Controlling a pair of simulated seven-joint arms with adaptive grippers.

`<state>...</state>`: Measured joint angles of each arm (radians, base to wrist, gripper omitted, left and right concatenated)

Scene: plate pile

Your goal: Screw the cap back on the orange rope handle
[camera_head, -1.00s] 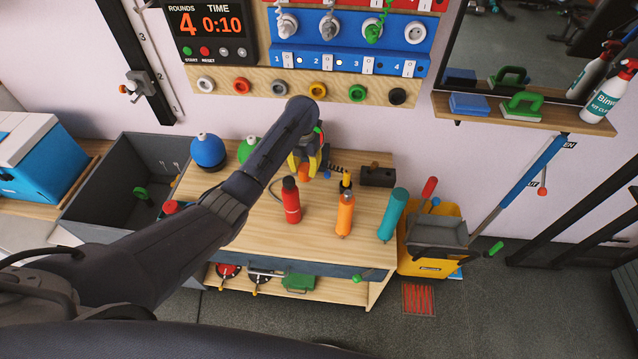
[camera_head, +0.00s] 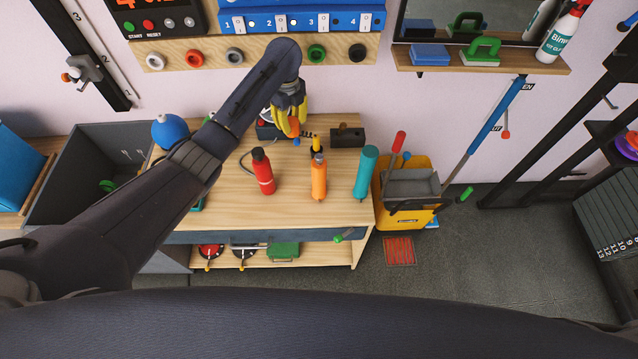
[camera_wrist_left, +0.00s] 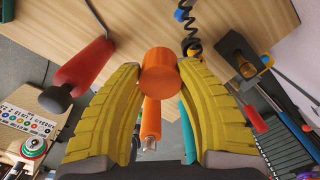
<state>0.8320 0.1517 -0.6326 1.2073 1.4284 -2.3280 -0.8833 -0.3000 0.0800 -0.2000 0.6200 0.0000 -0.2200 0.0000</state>
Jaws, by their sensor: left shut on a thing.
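My left gripper (camera_head: 291,118) has yellow fingers shut on an orange cap (camera_head: 293,128), held above the back of the wooden table. In the left wrist view, the orange cap (camera_wrist_left: 158,72) sits between the two fingers (camera_wrist_left: 158,78). The orange rope handle (camera_head: 319,180) stands on the table, below and to the right of the gripper in the head view. In the left wrist view, the handle (camera_wrist_left: 151,120) appears beyond the cap, partly covered by it, with a bare metal tip. The cap and handle are apart. My right gripper is out of view.
A red handle (camera_head: 263,173) stands left of the orange one and a teal handle (camera_head: 366,172) stands to its right. A dark block (camera_head: 347,137) and a coiled black cord lie behind. A yellow bucket (camera_head: 412,190) stands beyond the table's right side.

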